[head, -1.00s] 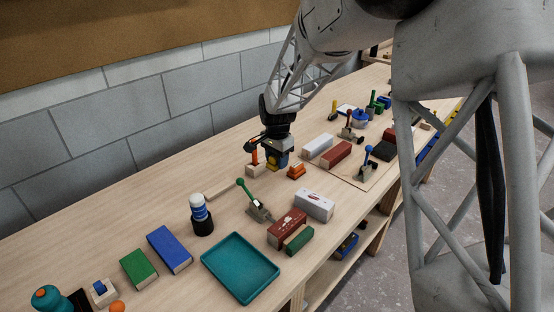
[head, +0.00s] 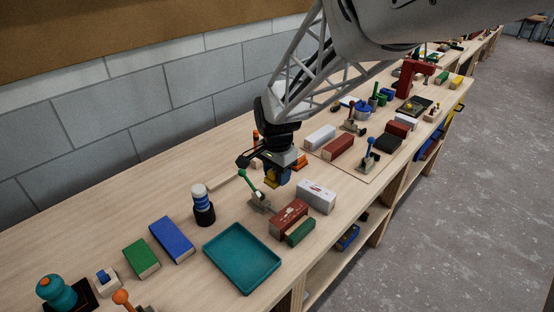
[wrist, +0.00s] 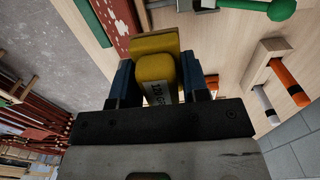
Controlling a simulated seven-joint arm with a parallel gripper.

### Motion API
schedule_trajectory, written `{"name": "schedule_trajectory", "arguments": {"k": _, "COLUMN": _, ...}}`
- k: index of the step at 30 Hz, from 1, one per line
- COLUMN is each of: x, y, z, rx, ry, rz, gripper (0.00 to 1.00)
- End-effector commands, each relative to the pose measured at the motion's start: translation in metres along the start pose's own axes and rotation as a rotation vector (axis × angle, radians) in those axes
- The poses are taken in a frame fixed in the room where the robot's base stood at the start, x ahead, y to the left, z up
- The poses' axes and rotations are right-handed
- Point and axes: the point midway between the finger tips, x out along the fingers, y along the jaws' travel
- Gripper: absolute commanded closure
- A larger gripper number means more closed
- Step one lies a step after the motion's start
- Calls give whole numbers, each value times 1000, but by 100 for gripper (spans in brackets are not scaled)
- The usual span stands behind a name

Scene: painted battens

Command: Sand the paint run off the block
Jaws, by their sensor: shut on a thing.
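My gripper (head: 277,172) is shut on a yellow sanding block (wrist: 155,65). The block carries a label that starts with "120" and is held between the two blue fingers. It also shows in the head view (head: 269,181). A dark red block with white marks (head: 289,217) lies on the bench, lower right of my gripper. A white block with small red marks (head: 316,195) lies behind it. I cannot tell which marks are the paint run. The gripper hangs above the bench, apart from both blocks. The red block also shows in the wrist view (wrist: 121,18).
A green-handled clamp (head: 256,198) stands just below my gripper, left of the blocks. A green block (head: 300,231) touches or nearly touches the red block's front. A teal tray (head: 245,286) lies at the front.

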Motion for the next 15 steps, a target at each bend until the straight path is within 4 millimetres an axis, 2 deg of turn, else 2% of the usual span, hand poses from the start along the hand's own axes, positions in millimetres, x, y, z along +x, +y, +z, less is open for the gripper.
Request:
{"name": "schedule_trajectory", "arguments": {"k": 6, "x": -4, "y": 32, "z": 29, "rx": -1, "ry": 0, "rz": -1, "gripper": 77}}
{"name": "schedule_trajectory", "arguments": {"k": 15, "x": -5, "y": 54, "z": 50, "rx": -1, "ry": 0, "rz": 0, "gripper": 77}}
